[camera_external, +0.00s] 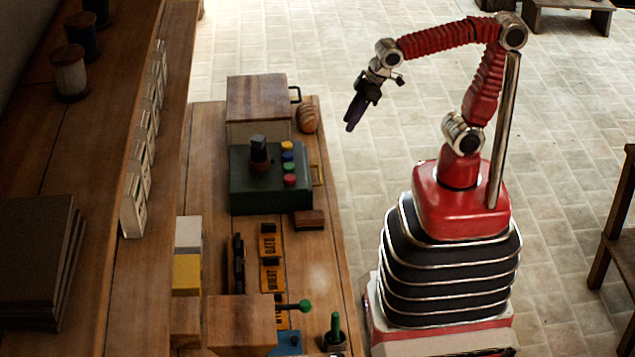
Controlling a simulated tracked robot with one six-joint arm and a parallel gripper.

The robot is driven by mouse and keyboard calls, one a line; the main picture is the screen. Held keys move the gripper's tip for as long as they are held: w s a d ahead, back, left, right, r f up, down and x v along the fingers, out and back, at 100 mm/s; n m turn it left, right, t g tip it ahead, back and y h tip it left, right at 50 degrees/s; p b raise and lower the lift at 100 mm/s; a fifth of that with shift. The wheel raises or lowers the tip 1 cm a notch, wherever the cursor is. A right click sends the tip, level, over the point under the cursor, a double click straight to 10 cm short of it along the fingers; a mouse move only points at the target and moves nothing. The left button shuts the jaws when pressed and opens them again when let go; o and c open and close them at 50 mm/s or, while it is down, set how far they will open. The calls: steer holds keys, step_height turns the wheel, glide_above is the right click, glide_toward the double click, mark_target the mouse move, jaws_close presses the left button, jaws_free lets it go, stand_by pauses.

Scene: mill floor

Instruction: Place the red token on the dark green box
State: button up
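The dark green box (262,199) stands on the wooden bench, left of my arm. A small red round piece (290,180), which looks like the red token, shows at the right side of the box's top. It is at the near end of a row with a green piece (288,168), a blue piece (287,157) and a yellow piece (287,146). I cannot tell whether these are loose or fixed. My gripper (352,122) hangs in the air right of the bench, over the floor, pointing down. Its dark purple fingers look close together; their opening is unclear.
A dark knob-like object (259,154) stands on the box. A wooden-topped case (258,98) and a bread loaf (307,118) are behind it. A brown block (309,220) and labelled plates (271,275) lie in front. A green-knobbed lever (304,306) stands nearer.

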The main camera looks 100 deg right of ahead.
steer(key=s+d+f, duration=0.3)
steer(key=s, duration=0.7)
steer(key=shift+s+d+f+t, duration=0.2)
steer(key=shift+t, duration=0.1)
stand_by(0.7)
